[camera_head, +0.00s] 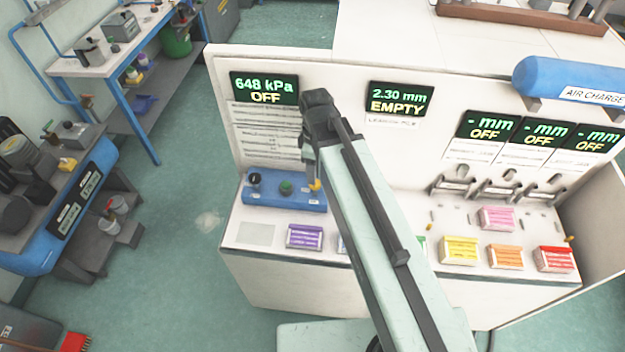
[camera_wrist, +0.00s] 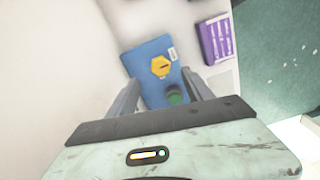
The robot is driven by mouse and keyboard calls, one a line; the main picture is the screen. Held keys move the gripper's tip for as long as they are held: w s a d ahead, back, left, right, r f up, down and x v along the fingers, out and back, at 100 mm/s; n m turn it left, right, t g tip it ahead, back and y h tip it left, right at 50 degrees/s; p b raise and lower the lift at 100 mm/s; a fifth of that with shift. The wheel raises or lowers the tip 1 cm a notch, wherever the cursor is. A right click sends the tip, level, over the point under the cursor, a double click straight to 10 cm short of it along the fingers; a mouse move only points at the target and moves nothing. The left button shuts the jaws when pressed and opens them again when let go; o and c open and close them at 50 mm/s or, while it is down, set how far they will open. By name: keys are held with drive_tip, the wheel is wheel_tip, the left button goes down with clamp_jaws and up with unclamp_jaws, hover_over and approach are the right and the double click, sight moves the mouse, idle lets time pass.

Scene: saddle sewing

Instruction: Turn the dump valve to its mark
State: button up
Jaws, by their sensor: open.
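A blue control block (camera_head: 262,197) stands at the left end of the white bench. It carries a black knob (camera_head: 254,178), a green knob (camera_head: 286,188) and a yellow knob (camera_head: 315,186), the last partly hidden by my arm. No label reads "dump valve" legibly. In the wrist view the yellow hexagonal knob (camera_wrist: 160,66) has a short dark line on its face, and the green knob (camera_wrist: 175,96) lies nearer. My gripper (camera_wrist: 160,77) is open, with its fingers either side of the blue block's image. The yellow knob appears between them, apparently beyond the tips, with nothing held.
A purple box (camera_head: 305,237) sits right of the block's front; it also shows in the wrist view (camera_wrist: 216,39). The back panel has a display (camera_head: 264,88) reading 648 kPa OFF. Yellow (camera_head: 459,250), orange and red boxes stand farther right.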

sight(315, 188)
wheel_tip(315, 188, down, 7)
drive_tip(key=b, duration=0.5)
drive_tip(key=shift+r, duration=0.35)
